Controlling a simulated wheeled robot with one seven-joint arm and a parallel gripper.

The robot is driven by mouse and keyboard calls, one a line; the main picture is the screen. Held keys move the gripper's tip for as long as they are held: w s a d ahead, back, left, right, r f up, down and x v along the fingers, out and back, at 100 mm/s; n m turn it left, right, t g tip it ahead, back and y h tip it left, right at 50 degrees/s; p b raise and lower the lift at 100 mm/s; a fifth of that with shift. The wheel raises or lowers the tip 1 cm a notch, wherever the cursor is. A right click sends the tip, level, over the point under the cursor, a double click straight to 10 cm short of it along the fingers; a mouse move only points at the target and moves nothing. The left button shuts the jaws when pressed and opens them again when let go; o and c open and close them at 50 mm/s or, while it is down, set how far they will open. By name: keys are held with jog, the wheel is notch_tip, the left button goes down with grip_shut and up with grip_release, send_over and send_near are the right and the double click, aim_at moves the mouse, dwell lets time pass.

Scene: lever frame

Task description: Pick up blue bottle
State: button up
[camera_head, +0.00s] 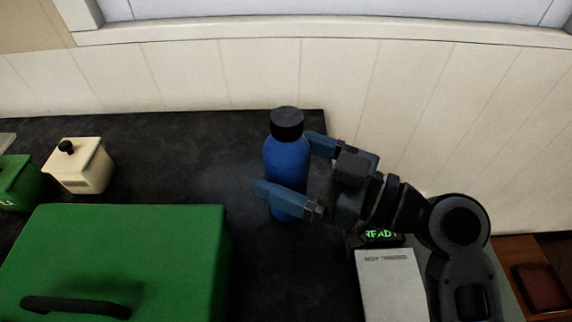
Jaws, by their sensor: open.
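The blue bottle (287,160) with a black cap stands upright on the dark countertop near its back right corner. My gripper (289,166) comes in from the right and is open. One finger is in front of the bottle, across its lower part, and the other is at its right side behind, so the bottle appears to be between the fingers. I cannot tell whether either finger touches it.
A large green box (190,250) with a dark handle fills the front left of the counter (180,140). A cream canister (79,166) and a green canister (18,184) stand at the left. A pale device (388,285) with a green READY display is below my arm.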

jog(key=shift+x, duration=1.3)
jog(key=shift+c, duration=0.2)
jog(key=shift+d, duration=0.1)
jog(key=c, duration=1.2)
jog(key=shift+c, duration=0.6)
jog(key=shift+r, duration=0.2)
